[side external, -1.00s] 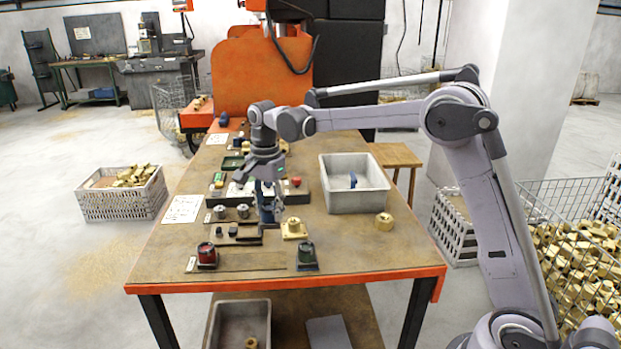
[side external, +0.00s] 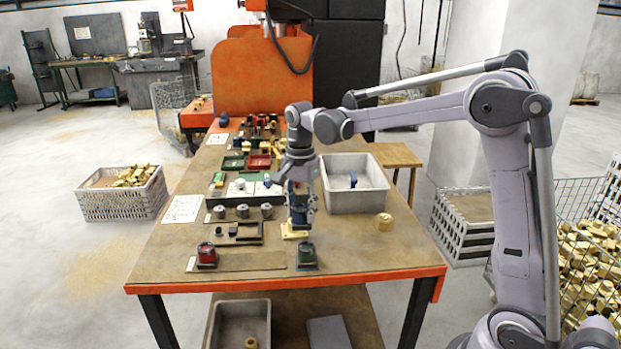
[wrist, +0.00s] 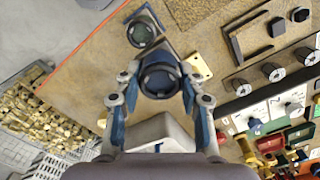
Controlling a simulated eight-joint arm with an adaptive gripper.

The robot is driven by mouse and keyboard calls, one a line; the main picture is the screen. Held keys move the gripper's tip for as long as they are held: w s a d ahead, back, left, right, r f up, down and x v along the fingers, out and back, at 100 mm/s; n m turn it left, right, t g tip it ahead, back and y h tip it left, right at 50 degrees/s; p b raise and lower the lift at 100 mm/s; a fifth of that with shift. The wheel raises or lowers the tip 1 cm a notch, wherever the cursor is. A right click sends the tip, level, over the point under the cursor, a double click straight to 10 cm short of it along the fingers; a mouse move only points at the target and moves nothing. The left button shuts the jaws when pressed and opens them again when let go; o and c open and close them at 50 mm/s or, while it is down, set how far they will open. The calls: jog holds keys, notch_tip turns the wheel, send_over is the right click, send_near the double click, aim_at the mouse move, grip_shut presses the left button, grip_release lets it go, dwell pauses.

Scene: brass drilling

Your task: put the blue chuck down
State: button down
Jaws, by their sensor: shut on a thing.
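My gripper (side external: 299,218) points down over the right part of the table and is shut on the blue chuck (side external: 299,213). In the wrist view the blue chuck (wrist: 160,80) sits upright between the two fingers. The fingers cover part of its sides. A brass flanged piece (side external: 293,233) shows just below it in the side view and beside it, partly hidden, in the wrist view (wrist: 200,68). I cannot tell whether the chuck touches anything beneath. A green-topped chuck (side external: 307,252) stands nearer the table's front edge. A red-topped chuck (side external: 207,254) stands to its left.
A grey bin (side external: 354,200) stands right of my gripper. Several grey cylinders (side external: 242,211) and a dark frame (side external: 247,236) are at left. The table's front right is clear.

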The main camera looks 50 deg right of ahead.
jog(key=w+a+f, duration=0.1)
jog(key=a, duration=0.1)
jog(key=w+a+f, duration=0.1)
jog(key=a+f, duration=0.1)
jog(key=w+a+f, duration=0.1)
jog(key=w+a, duration=0.1)
jog(key=shift+a+f, duration=0.3)
jog(key=shift+f, duration=2.05)
jog(key=shift+f, duration=0.15)
jog(key=c, duration=0.8)
grip_release()
